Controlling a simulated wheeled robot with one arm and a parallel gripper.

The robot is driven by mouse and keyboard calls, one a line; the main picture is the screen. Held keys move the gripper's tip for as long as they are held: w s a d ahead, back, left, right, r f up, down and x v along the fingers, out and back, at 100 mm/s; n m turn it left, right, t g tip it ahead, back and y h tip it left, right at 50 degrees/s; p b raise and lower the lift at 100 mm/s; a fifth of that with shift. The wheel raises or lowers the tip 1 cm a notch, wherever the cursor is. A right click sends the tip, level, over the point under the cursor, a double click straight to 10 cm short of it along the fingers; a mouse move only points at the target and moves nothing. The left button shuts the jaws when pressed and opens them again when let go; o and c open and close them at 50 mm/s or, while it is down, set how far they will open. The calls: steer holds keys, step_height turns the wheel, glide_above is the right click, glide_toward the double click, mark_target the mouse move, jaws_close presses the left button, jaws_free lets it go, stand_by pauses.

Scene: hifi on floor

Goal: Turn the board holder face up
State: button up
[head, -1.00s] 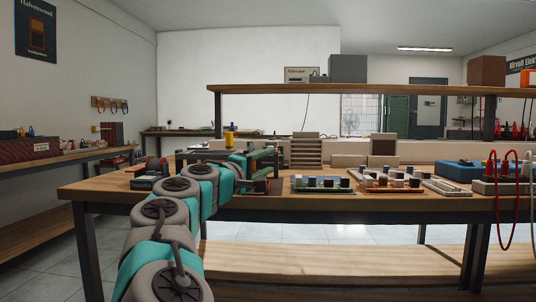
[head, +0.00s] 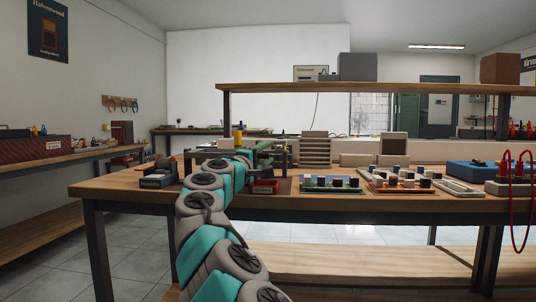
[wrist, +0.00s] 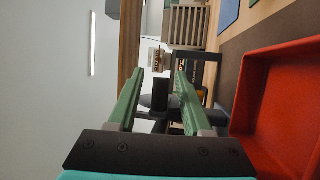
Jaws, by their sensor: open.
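My gripper (head: 268,146) is at the left part of the workbench, above its top, with green fingers. In the wrist view my gripper (wrist: 159,76) has its fingers spread apart with nothing clearly held between them. A dark frame-like thing, which may be the board holder (wrist: 208,72), shows beyond the fingers in the wrist view. It also seems to show as a dark upright shape behind the gripper in the head view (head: 279,158). My arm and fingers hide part of it, so I cannot tell which face is up.
A red tray (head: 265,187) sits just below the gripper; it shows large in the wrist view (wrist: 268,115). A green circuit board (head: 331,184) and an orange one (head: 400,182) lie to the right. A grey and red thing (head: 158,174) stands at the left. A shelf (head: 380,89) spans above.

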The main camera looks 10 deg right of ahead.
steer(key=shift+w+d, duration=0.2)
steer(key=shift+d, duration=0.05)
jaws_close()
stand_by(0.3)
steer(key=shift+f, duration=0.15)
stand_by(0.9)
